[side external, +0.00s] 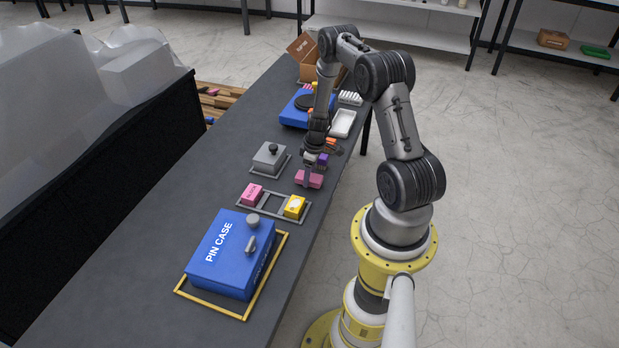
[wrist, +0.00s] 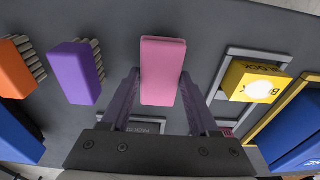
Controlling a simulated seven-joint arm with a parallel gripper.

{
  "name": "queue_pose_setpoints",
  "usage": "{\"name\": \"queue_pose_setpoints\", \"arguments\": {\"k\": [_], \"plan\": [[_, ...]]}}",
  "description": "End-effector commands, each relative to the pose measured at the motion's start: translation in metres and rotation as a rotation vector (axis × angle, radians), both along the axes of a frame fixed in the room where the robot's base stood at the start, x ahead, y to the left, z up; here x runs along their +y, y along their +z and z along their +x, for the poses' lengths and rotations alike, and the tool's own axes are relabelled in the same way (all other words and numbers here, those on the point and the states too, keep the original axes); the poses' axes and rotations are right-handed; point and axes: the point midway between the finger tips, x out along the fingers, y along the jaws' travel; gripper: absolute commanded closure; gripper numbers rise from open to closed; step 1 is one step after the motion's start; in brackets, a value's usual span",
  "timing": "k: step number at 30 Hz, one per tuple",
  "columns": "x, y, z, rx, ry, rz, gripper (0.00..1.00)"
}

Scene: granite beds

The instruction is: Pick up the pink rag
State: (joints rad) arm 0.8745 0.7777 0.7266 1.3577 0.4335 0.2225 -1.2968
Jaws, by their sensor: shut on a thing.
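The pink rag (side external: 309,180) is a folded, block-shaped pink piece at the lower end of my gripper (side external: 312,168), over the dark table near its right edge. In the wrist view the pink rag (wrist: 163,60) lies lengthwise between the two fingers of my gripper (wrist: 161,88), which are shut on its sides. Its far end sticks out past the fingertips. I cannot tell whether it touches the table or hangs just above it.
A purple brush (wrist: 75,74) and an orange brush (wrist: 14,70) lie left in the wrist view. A tray holds a pink box (side external: 252,194) and a yellow box (side external: 294,206). A blue pin case (side external: 225,255), a grey lidded block (side external: 268,158) and a blue device (side external: 293,115) stand around.

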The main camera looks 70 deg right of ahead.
Motion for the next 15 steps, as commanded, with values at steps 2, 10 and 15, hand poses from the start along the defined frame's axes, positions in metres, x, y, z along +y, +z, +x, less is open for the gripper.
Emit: {"name": "queue_pose_setpoints", "arguments": {"k": [2,10,15], "plan": [[-0.001,0.012,0.001,-0.002,-0.001,-0.002,0.92],[0.02,0.055,-0.019,-0.002,-0.002,-0.003,0.92],[0.039,0.084,-0.036,-0.002,-0.002,-0.003,0.92]]}}
